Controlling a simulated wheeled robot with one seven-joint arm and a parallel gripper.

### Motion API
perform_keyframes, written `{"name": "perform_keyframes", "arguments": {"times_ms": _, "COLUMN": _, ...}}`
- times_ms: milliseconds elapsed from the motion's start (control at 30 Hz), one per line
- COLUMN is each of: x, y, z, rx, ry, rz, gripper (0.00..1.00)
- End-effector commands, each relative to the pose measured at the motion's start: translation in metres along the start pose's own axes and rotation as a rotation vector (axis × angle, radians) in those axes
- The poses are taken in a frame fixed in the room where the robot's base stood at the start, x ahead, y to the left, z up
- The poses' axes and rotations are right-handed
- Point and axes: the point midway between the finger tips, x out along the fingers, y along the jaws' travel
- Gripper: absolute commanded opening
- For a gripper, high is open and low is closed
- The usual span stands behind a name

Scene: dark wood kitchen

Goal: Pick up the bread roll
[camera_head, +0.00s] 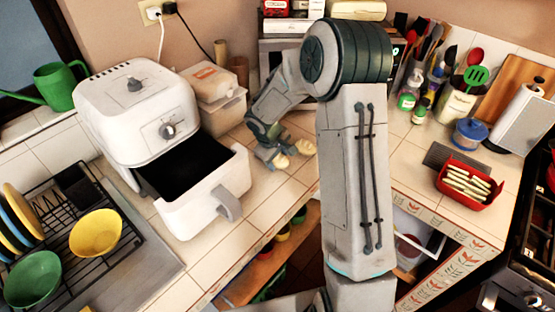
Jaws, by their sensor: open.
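My gripper (290,151) is low over the tiled counter, to the right of the air fryer drawer, and points down and right. Its jaws are open, with two small pale tan patches at its end. I cannot tell whether these are its fingertips or parts of a bread roll. No bread roll shows clearly elsewhere. My forearm and upper arm hide part of the counter behind and to the right of the gripper.
The white air fryer (130,100) stands left with its drawer (200,205) pulled out. Lidded containers (213,95) stand behind it. A dish rack (60,230) with bowls is at lower left. A red dish (480,202) of pale sticks and a utensil holder (457,107) are at right.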

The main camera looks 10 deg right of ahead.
Motion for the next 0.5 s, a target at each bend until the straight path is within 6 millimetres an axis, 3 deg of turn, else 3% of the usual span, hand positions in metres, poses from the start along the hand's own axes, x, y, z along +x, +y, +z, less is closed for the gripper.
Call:
{"name": "perform_keyframes", "arguments": {"times_ms": 233, "x": 0.0024, "y": -0.0003, "z": -0.0004, "rx": 0.0, "ry": 0.001, "rz": 0.0, "gripper": 0.51}}
{"name": "perform_keyframes", "arguments": {"times_ms": 267, "x": 0.0023, "y": -0.0004, "z": -0.0005, "rx": 0.0, "ry": 0.001, "rz": 0.0, "gripper": 0.49}}
{"name": "perform_keyframes", "arguments": {"times_ms": 367, "x": 0.0022, "y": -0.0006, "z": -0.0006, "rx": -0.001, "ry": 0.001, "rz": 0.0, "gripper": 0.23}}
{"name": "perform_keyframes", "arguments": {"times_ms": 500, "x": 0.002, "y": -0.0007, "z": -0.0007, "rx": -0.001, "ry": 0.001, "rz": 0.0, "gripper": 0.23}}
